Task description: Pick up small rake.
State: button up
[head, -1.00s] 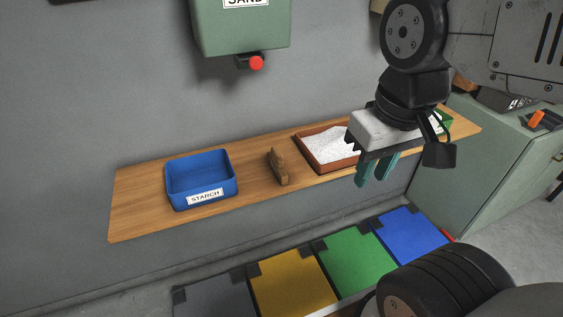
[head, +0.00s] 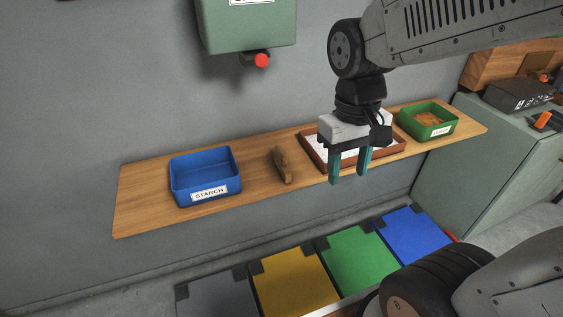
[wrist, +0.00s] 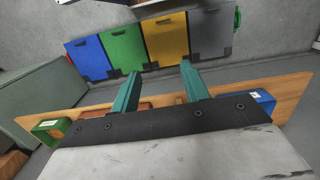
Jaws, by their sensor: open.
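A small brown wooden tool (head: 281,165), which I take to be the small rake, stands on the wooden shelf (head: 140,210) between the blue bin and the tray of white material. Its teeth cannot be made out. My gripper (head: 349,172) is open and empty, with two teal fingers pointing down. In the head view it is to the right of the tool, in front of the tray, and apart from the tool. In the wrist view my gripper (wrist: 160,70) spreads over the shelf edge; its dark bar hides much of the shelf, and the tool is not clear there.
The blue bin (head: 206,177) labelled STARCH is at the shelf's left. The brown tray (head: 311,150) is partly behind my gripper. A green bin (head: 427,121) is at the right. Coloured floor panels (head: 295,280) lie below.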

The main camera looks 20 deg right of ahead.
jog(key=w+a+f+t, duration=0.1)
jog(key=w+f, duration=0.6)
jog(key=w, duration=0.2)
jog(key=w+f+t, duration=0.1)
jog(key=w+f, duration=0.6)
jog(key=w, duration=0.3)
jog(key=t, duration=0.3)
send_near(281, 157)
jog(key=w+f, duration=0.2)
jog(key=f, duration=0.1)
jog(key=w+d+f, duration=0.1)
jog(key=f, duration=0.1)
jog(key=shift+d, duration=0.15)
jog(key=shift+w+f, duration=0.15)
jog(key=shift+w, duration=0.15)
jog(key=shift+t, duration=0.3)
jog(key=x, duration=0.7)
jog(key=shift+f, duration=0.25)
grip_shut()
